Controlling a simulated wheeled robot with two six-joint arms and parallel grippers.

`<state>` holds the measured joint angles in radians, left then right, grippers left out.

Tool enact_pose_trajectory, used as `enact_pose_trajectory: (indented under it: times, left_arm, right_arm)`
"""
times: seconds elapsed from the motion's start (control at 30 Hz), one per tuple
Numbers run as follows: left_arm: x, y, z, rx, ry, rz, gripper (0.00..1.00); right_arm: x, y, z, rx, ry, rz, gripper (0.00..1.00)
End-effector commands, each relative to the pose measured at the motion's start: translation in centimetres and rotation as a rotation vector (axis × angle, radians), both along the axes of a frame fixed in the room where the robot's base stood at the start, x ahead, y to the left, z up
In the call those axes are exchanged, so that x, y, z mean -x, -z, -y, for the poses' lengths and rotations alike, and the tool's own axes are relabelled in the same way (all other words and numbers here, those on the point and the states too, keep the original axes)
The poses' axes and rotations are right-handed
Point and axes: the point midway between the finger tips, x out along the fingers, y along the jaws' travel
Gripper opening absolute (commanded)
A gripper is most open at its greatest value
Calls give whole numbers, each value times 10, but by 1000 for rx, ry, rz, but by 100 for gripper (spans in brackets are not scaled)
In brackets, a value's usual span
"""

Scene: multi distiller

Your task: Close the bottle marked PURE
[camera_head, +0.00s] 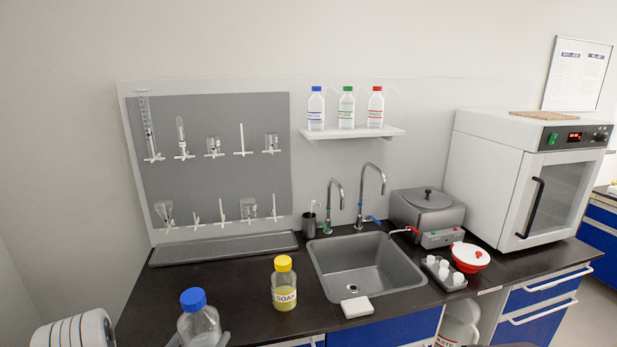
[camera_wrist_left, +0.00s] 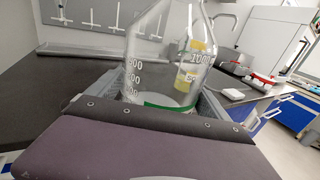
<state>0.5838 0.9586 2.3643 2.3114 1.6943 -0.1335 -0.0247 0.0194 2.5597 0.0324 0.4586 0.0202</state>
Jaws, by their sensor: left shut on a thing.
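My left gripper (camera_head: 199,341) is shut on a clear glass bottle (camera_head: 200,325) at the bottom of the head view. A blue cap (camera_head: 193,299) sits on the bottle's top; I cannot tell how tight it is. In the left wrist view the bottle (camera_wrist_left: 150,72) stands roughly upright between the grey fingers (camera_wrist_left: 165,95), with white volume marks and a green band low on it. The word PURE cannot be read on it, and its cap is out of that view. My right gripper is not in view.
A yellow-capped SOAP bottle (camera_head: 284,287) stands on the dark counter, left of the sink (camera_head: 325,282). A white block (camera_head: 357,307) lies at the front edge. Capped bottles (camera_head: 346,110) stand on the wall shelf.

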Motion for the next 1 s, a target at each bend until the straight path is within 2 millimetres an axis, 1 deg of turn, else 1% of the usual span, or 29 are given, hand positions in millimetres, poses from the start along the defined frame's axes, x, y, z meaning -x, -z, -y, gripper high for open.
enact_pose_trajectory:
  times: [0.03, 0.13, 0.27, 0.33, 0.43, 0.5, 0.57, 0.6, 0.7, 0.83, 1.0]
  left_arm:
    - [6, 13, -3, 6, -7, -1, 17]
    - [20, 41, -5, 6, -9, -4, 17]
    - [47, 78, 1, 8, 13, -2, 17]
    - [64, 96, 10, 10, 39, -2, 17]
    - [86, 110, 28, 9, 91, 1, 17]
    - [99, 113, 42, 8, 131, 2, 17]
    - [107, 111, 52, 4, 165, 4, 17]
    - [111, 109, 59, 4, 187, 4, 17]
    - [116, 99, 70, 0, 231, 6, 17]
    - [118, 87, 75, 0, 261, 5, 17]
    - [118, 83, 76, 1, 263, 4, 17]
  right_arm:
    - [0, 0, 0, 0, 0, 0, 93]
    - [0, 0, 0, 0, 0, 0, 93]
    - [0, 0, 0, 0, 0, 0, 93]
    - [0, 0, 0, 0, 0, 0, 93]
    - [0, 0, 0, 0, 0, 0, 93]
    - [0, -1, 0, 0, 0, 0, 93]
    - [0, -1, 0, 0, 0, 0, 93]
    - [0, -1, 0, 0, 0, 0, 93]
    - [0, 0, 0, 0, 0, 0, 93]
    - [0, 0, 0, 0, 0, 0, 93]
    - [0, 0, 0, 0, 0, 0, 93]
